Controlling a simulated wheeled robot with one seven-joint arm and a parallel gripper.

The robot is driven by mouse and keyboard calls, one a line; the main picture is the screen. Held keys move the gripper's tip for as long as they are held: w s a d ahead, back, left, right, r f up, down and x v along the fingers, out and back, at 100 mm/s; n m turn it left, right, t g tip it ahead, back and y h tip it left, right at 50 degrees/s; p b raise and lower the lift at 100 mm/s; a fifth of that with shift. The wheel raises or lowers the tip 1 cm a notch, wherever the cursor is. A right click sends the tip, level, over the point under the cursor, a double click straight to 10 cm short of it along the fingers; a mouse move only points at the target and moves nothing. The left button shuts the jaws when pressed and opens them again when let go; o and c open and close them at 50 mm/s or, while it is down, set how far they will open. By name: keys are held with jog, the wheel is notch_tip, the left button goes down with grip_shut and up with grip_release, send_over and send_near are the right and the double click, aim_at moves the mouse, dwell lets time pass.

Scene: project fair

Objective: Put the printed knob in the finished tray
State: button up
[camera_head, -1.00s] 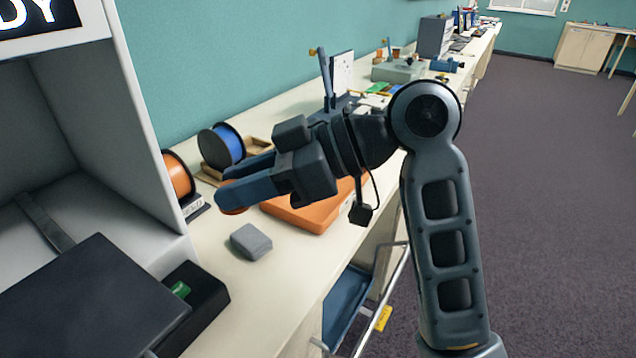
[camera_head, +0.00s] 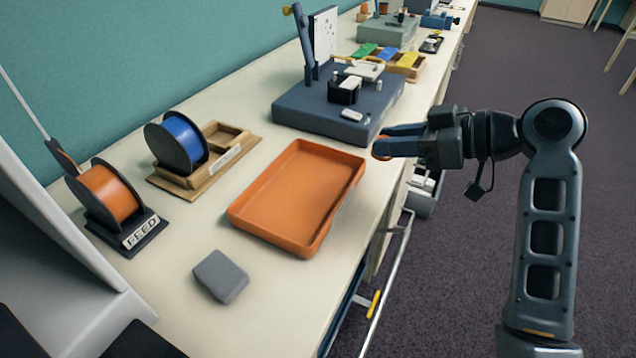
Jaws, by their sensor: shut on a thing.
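My gripper (camera_head: 384,144) is shut on a small orange-red knob (camera_head: 380,150), mostly hidden by the fingers. It holds the knob in the air, to the right of an orange tray in the picture, near the bench's front edge. The orange tray (camera_head: 235,217) is shallow, rectangular and empty, and lies flat on the bench. I see no label on it, so I cannot tell from a mark whether it is the finished tray.
A grey block (camera_head: 220,276) lies in front of the tray. An orange spool (camera_head: 107,194) on a FEED base and a blue spool (camera_head: 178,142) stand to the left. A dark platform (camera_head: 325,113) with small parts stands behind the tray. A drawer rail (camera_head: 385,270) juts below the bench edge.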

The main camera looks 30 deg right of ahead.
jog(key=p, duration=0.1)
send_over(325, 202)
notch_tip(325, 202, down, 7)
jog(key=shift+w+r, duration=0.15)
jog(key=shift+r, duration=0.05)
jog(key=shift+a+f+p, duration=0.1)
jog(key=shift+f+p, duration=0.3)
jog(key=shift+f, duration=1.6)
jog(key=shift+f, duration=0.2)
jog(key=o, duration=1)
jog(key=shift+r, duration=0.15)
jog(key=shift+r, duration=0.1)
jog(key=b+v, duration=0.1)
jog(key=v, duration=1.1)
